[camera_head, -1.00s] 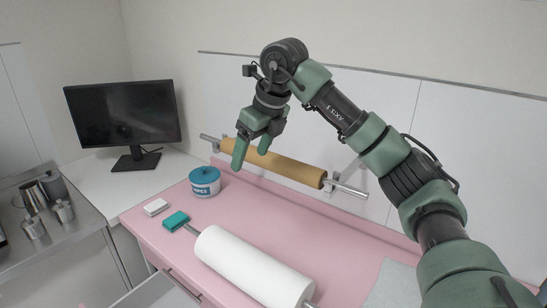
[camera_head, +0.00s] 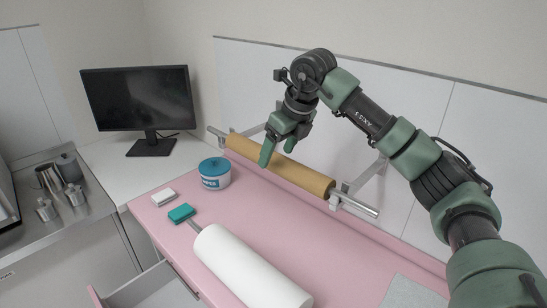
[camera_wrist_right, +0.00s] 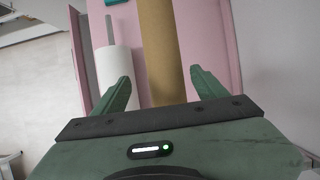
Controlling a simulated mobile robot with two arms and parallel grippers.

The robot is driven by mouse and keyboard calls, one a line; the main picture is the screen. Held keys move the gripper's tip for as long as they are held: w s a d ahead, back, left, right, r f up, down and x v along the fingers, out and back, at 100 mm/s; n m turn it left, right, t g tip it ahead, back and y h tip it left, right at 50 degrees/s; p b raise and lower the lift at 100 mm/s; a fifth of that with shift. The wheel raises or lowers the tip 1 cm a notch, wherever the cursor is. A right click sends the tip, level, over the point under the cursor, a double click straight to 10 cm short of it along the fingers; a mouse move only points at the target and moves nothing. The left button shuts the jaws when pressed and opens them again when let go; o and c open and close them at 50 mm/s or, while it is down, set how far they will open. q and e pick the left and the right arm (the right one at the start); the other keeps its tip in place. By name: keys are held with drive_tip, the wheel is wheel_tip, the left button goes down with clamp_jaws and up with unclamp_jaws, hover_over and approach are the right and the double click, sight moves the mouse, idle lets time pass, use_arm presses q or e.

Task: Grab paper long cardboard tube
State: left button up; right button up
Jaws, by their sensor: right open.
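The long cardboard tube (camera_head: 303,178) is brown and sits on a metal rod held by wall brackets above the back of the pink counter. My right gripper (camera_head: 277,156) is open, in front of and above the tube's middle, and hides part of it. In the right wrist view the tube (camera_wrist_right: 159,50) runs lengthwise, and the two green fingers (camera_wrist_right: 160,92) stand apart on either side of it. My left gripper is not in view.
A white paper roll (camera_head: 246,268) lies on the pink counter (camera_head: 296,232). A blue-and-white wipes tub (camera_head: 214,174), a teal block (camera_head: 181,213) and a white block (camera_head: 163,197) stand to the left. A monitor (camera_head: 137,98) is at the back left. A drawer (camera_head: 150,290) is open in front.

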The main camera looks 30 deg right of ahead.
sight(277, 155)
drive_tip(key=shift+w+d+f+p, duration=0.2)
drive_tip(key=shift+w+f, duration=0.1)
drive_tip(key=shift+f, duration=0.35)
drive_tip(key=shift+w+d+f+p, duration=0.1)
drive_tip(key=shift+w+f+p, duration=0.15)
drive_tip(key=shift+f, duration=0.35)
drive_tip(key=shift+w+f, duration=0.2)
drive_tip(key=shift+f, duration=0.15)
drive_tip(key=shift+a, duration=0.15)
clamp_jaws()
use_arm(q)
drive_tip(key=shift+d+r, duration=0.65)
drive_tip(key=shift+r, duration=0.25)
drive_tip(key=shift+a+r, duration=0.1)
use_arm(e)
drive_tip(key=shift+r, duration=0.15)
